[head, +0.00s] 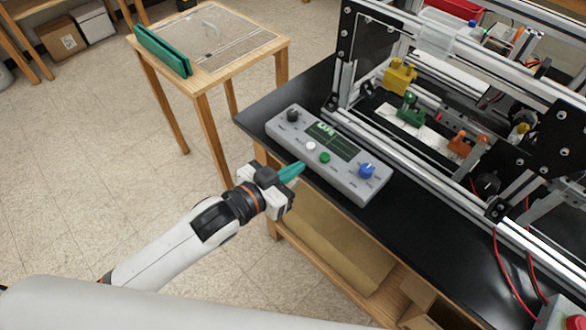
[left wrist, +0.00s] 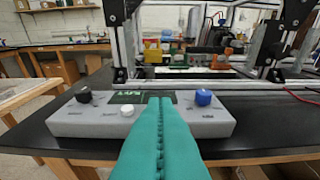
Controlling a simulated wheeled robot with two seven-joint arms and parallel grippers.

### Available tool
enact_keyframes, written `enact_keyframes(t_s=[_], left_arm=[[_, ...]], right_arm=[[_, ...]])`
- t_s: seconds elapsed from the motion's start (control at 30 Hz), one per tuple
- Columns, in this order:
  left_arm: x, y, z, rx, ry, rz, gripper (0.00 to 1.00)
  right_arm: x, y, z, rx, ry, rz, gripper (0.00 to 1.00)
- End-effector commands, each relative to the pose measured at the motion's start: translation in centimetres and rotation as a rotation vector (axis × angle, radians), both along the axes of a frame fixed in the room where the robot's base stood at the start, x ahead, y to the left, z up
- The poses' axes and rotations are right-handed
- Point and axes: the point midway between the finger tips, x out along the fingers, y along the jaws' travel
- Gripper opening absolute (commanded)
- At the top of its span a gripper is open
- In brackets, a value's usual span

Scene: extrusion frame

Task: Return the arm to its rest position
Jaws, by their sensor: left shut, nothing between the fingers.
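My left gripper (head: 292,172) has teal fingers and is shut with nothing between them. It is at the front edge of a grey control box (head: 348,191), near its buttons. In the left wrist view the shut fingers (left wrist: 160,105) point at the box (left wrist: 80,122) and cover part of its front. The box has a small screen (head: 334,139), a black knob (head: 292,115), a white button (head: 311,146), a green button (head: 325,158) and a blue knob (head: 366,170). Whether the fingertips touch the box I cannot tell. My right gripper is not in view.
The box stands on a black-topped bench (head: 270,105). Behind it is an aluminium extrusion frame (head: 420,160) holding yellow, green and orange parts. A small wooden table (head: 225,50) with a green bar (head: 162,51) stands at the back left. Open floor (head: 80,180) lies left of the bench.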

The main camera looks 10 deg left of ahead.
Motion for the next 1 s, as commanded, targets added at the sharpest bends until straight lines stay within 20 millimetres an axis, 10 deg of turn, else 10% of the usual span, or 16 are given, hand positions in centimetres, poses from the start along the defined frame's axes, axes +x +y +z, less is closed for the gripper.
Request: enact_keyframes(t_s=[0.47,0.77,1.0], left_arm=[[0.6,0.5,-1.4,0.012,0.017,0.019,0.00],[2.3,7.3,-18.7,0.173,0.252,0.210,0.00],[-4.4,13.5,-34.7,0.318,0.522,0.330,0.00]], right_arm=[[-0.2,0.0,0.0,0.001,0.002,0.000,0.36],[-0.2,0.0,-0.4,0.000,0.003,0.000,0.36],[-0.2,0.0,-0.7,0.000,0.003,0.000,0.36]])
